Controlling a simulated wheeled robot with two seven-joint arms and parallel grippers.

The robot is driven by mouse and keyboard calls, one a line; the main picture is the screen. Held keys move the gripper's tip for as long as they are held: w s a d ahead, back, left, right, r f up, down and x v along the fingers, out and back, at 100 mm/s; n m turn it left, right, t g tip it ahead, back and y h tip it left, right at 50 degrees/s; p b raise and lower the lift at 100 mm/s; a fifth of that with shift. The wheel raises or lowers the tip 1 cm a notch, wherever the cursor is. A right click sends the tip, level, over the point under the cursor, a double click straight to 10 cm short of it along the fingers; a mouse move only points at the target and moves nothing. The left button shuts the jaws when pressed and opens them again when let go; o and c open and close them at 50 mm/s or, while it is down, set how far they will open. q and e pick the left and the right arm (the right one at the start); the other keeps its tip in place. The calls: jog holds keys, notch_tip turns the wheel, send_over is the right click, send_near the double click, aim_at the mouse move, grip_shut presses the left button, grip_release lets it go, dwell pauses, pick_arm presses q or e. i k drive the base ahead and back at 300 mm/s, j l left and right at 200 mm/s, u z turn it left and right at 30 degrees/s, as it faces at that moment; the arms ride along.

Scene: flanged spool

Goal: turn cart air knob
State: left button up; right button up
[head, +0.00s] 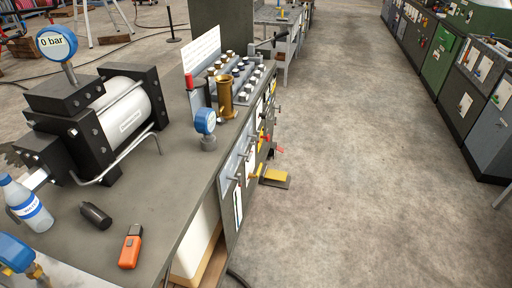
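The cart (165,215) stands at the left, with a dark grey top and a side panel (236,166) facing the aisle. Several small handles and knobs stick out of this panel, among them a red one (265,136). A blue round gauge (205,121) stands on a grey fitting near the top's edge. Another blue fitting with brass parts (17,253) shows at the lower left corner. I cannot tell which part is the air knob. Neither of my grippers is in view.
On the top are a black and silver cylinder (125,115) with a "0 bar" gauge (57,43), a bottle (27,204), an orange device (131,246), a black object (96,215) and a brass cup (226,97). A yellow pedal (275,176) sits low beside the cart. The aisle floor (370,170) is clear.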

aim_at(263, 115)
jog(key=i+l, duration=0.25)
jog(key=i, duration=0.15)
jog(key=i+l, duration=0.2)
jog(key=i, duration=0.2)
jog(key=u, duration=0.05)
